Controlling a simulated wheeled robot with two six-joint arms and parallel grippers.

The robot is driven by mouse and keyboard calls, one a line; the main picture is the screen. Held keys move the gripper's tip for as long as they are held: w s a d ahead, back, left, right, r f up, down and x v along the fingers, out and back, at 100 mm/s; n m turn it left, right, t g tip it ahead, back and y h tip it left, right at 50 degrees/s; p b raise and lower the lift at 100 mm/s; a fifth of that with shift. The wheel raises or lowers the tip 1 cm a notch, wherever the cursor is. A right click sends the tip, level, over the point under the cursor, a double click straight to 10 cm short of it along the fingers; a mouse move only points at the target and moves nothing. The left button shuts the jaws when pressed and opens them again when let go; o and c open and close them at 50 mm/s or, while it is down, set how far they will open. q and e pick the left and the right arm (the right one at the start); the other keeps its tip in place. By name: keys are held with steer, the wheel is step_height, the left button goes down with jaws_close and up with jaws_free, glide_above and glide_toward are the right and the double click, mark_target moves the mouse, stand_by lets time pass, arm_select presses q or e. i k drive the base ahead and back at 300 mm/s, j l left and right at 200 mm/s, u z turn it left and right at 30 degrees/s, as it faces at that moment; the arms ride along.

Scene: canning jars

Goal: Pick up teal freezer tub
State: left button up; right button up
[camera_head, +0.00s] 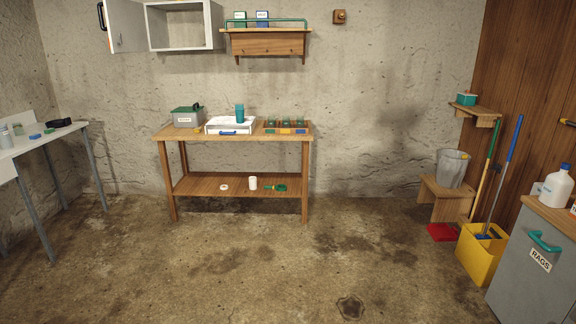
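Two teal things could be the teal freezer tub, and I cannot tell which from here. A teal upright round container (240,112) stands at the middle of the wooden workbench (163,132), on or just behind a white drawer box (214,126). A small teal box (466,99) sits on a small wooden wall shelf (484,112) at the right, with a small reddish thing at its top. Both are far from me. Neither of my grippers is in view.
The workbench also holds a grey bin with green lid (188,117) and several jars (286,122). A yellow mop bucket (478,256), wooden stool (444,200) and grey rags cabinet (530,275) stand right. A light table (40,142) stands left. The middle floor (240,270) is clear; a drain (351,307) lies in front.

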mark_target(239, 110)
steer(key=i+j+u, duration=0.1)
steer(key=i, duration=3.9)
